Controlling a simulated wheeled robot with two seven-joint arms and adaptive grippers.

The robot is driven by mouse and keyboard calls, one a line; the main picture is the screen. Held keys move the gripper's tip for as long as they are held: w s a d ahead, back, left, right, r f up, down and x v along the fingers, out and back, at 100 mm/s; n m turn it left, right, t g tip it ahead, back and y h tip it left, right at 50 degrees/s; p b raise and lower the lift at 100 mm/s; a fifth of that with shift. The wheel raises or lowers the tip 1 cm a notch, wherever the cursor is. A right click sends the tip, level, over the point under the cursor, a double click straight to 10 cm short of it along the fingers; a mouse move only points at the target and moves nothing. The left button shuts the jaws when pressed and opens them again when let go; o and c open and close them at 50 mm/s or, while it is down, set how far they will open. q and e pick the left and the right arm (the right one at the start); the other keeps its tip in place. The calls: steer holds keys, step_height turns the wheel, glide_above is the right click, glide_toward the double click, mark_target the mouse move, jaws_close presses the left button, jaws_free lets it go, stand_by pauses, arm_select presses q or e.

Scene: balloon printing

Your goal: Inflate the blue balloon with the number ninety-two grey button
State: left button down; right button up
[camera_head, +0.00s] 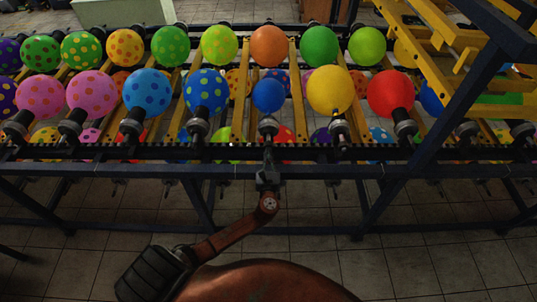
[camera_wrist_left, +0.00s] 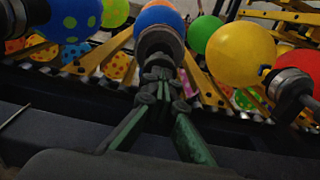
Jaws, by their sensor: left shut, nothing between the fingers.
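The plain blue balloon (camera_head: 268,96) sits in the front row on a grey nozzle holder (camera_head: 268,126). It looks smaller than its front-row neighbours. My left gripper (camera_head: 268,150) is shut and empty, just below that holder. I cannot make out a number or a separate grey button. My right gripper is not in view.
A blue dotted balloon (camera_head: 207,90) stands to the left and a yellow balloon (camera_head: 329,90) to the right. A dark front rail (camera_head: 100,153) runs below the row. A blue frame beam (camera_head: 440,120) crosses at the right. The tiled floor (camera_head: 320,250) in front is open.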

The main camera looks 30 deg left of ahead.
arm_select(q)
steer(key=shift+w+a+r, duration=0.25)
steer(key=shift+a+r, duration=0.05)
steer(key=shift+r, duration=0.25)
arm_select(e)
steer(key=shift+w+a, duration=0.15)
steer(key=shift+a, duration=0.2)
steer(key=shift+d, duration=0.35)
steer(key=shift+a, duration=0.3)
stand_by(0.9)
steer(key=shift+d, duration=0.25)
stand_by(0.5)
arm_select(q)
steer(key=s+d, duration=0.1)
steer(key=s+d+p, duration=0.1)
steer(key=shift+s+d+f+p, duration=0.2)
steer(key=shift+s+f+p, duration=0.1)
steer(key=shift+s, duration=0.05)
steer(key=v, duration=1.1)
steer(key=shift+s+f, duration=0.2)
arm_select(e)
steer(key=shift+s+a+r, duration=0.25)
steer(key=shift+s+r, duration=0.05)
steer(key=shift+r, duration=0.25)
